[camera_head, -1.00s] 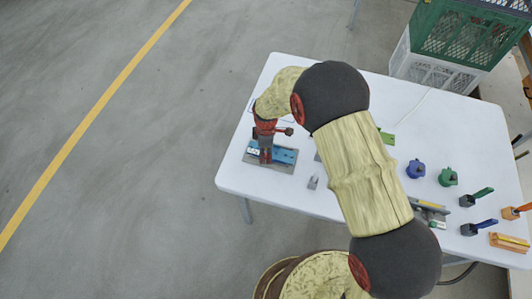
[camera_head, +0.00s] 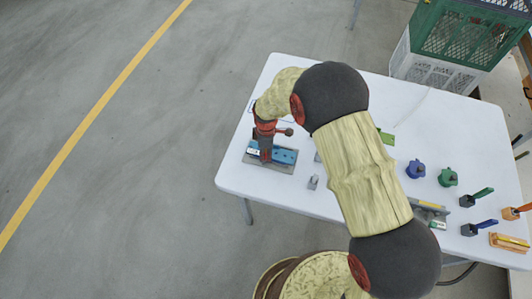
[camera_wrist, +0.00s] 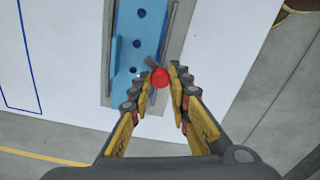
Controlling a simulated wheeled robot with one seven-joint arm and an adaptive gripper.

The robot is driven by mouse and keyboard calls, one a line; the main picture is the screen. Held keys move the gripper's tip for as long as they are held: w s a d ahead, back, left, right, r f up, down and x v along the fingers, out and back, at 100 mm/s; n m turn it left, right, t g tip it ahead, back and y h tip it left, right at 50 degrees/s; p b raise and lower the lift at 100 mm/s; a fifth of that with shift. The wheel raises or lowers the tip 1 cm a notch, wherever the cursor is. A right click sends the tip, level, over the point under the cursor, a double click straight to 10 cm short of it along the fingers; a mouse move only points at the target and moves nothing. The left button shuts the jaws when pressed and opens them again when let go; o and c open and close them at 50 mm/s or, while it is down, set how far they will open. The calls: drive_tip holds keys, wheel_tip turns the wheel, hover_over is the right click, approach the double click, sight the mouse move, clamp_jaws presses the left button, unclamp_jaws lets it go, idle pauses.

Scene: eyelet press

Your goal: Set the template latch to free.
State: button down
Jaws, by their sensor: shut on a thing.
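The template (camera_wrist: 138,25) is a blue strip with a row of dark holes. It lies on a grey plate on the white table and also shows in the head view (camera_head: 285,156). The template latch (camera_wrist: 159,77) has a round red knob and a short dark grey lever by the blue strip's near end. My gripper (camera_wrist: 156,82) points down over this end, its fingers shut on the red knob from both sides. In the head view my gripper (camera_head: 266,157) hides the latch.
A small grey piece (camera_head: 314,182) stands right of the plate. Blue (camera_head: 415,169) and green (camera_head: 448,177) parts and several handled tools stand farther right. A green and white crate (camera_head: 440,50) is behind the table (camera_head: 240,180). The table's left edge is close to the plate.

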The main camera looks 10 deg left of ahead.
drive_tip(key=shift+m, duration=0.4)
drive_tip(key=m, duration=0.5)
drive_tip(key=shift+s+d+m, duration=0.3)
drive_tip(key=shift+s, duration=0.1)
drive_tip(key=m, duration=0.5)
drive_tip(key=shift+s+m, duration=0.3)
drive_tip(key=shift+s, duration=0.1)
drive_tip(key=c, duration=1.7)
unclamp_jaws()
drive_tip(key=shift+o, duration=0.2)
wheel_tip(320, 180, up, 12)
